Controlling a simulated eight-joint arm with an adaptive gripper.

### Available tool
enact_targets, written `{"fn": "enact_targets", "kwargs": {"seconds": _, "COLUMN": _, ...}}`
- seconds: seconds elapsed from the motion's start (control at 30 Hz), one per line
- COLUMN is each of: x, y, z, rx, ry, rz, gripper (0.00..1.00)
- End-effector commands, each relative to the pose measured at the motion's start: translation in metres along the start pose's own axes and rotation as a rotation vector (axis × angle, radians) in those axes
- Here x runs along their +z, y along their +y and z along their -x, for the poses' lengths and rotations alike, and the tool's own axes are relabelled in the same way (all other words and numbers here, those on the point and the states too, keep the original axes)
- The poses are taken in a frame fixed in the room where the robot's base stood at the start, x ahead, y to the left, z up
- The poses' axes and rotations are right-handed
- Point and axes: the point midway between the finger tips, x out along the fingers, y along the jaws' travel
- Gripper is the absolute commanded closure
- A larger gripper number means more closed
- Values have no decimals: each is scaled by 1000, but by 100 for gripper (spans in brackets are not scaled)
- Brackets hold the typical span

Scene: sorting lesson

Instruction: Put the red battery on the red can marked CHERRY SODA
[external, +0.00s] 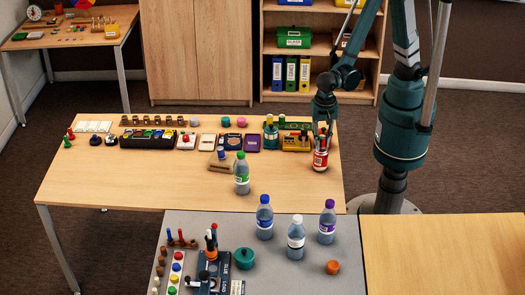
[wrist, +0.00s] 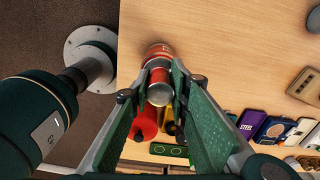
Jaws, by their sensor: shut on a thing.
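The red can (external: 320,163) stands upright near the right end of the wooden table; its lettering is too small to read. It also shows in the wrist view (wrist: 157,50), just beyond my fingertips. My gripper (wrist: 160,84) is shut on a small red cylinder with a silvery end (wrist: 160,96), which looks like the red battery. In the external view my gripper (external: 322,128) is directly above the can. Most of the battery is hidden by the fingers, and I cannot tell whether it touches the can top.
A yellow device (external: 295,143) stands close left of the can. A green-capped bottle (external: 242,175) stands further left. Several cases and small items line the table's back. More bottles stand on the grey table (external: 340,270) in front. Bare wood lies around the can's front.

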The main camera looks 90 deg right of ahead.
Motion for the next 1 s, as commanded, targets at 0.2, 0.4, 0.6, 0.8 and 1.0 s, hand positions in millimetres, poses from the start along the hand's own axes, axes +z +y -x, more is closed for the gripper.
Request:
{"fn": "enact_targets", "kwargs": {"seconds": 0.2, "x": 0, "y": 0, "z": -2, "rx": 0, "ry": 0, "rz": 0, "gripper": 95}}
{"fn": "enact_targets", "kwargs": {"seconds": 0.4, "x": 0, "y": 0, "z": -3, "rx": 0, "ry": 0, "rz": 0, "gripper": 95}}
{"fn": "enact_targets", "kwargs": {"seconds": 0.6, "x": 0, "y": 0, "z": -5, "rx": 0, "ry": 0, "rz": 0, "gripper": 70}}
{"fn": "enact_targets", "kwargs": {"seconds": 0.8, "x": 0, "y": 0, "z": -5, "rx": 0, "ry": 0, "rz": 0, "gripper": 66}}
{"fn": "enact_targets", "kwargs": {"seconds": 1.0, "x": 0, "y": 0, "z": -4, "rx": 0, "ry": 0, "rz": 0, "gripper": 66}}
